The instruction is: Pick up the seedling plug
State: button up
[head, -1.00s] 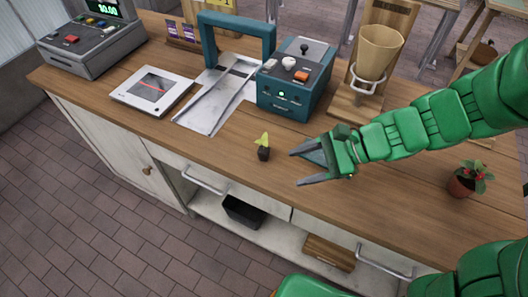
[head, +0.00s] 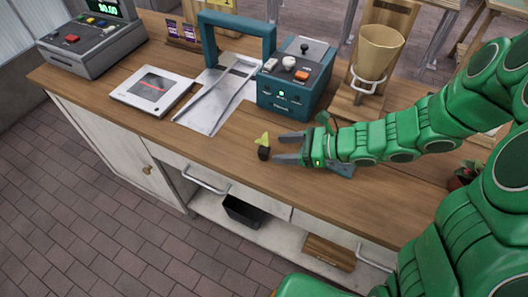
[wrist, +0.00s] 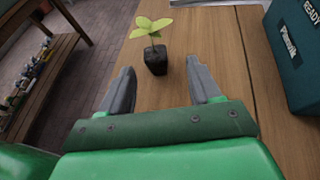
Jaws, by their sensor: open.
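The seedling plug (head: 263,152) is a small dark block with yellow-green leaves, standing upright on the wooden counter near its front edge. In the wrist view the seedling plug (wrist: 155,60) is just beyond the fingertips, roughly centred between them. My gripper (head: 279,148) is open and empty, low over the counter to the right of the plug. In the wrist view my gripper (wrist: 162,78) shows both grey fingers spread apart, with no visible contact with the plug.
A teal machine (head: 295,85) stands behind the plug, with a metal plate and teal arch (head: 236,30) to its left. A flat scanner (head: 152,90) and a cash register (head: 90,38) are farther left. A paper cone (head: 380,50) sits in a holder. The counter (head: 215,155) is clear left of the plug.

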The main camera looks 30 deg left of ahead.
aim_at(265, 150)
jog(key=shift+s+r+x, duration=0.15)
jog(key=shift+x, duration=0.9)
jog(key=shift+s+r+x, duration=0.15)
jog(key=shift+x, duration=1.9)
jog(key=shift+c, duration=0.4)
jog(key=c, duration=1)
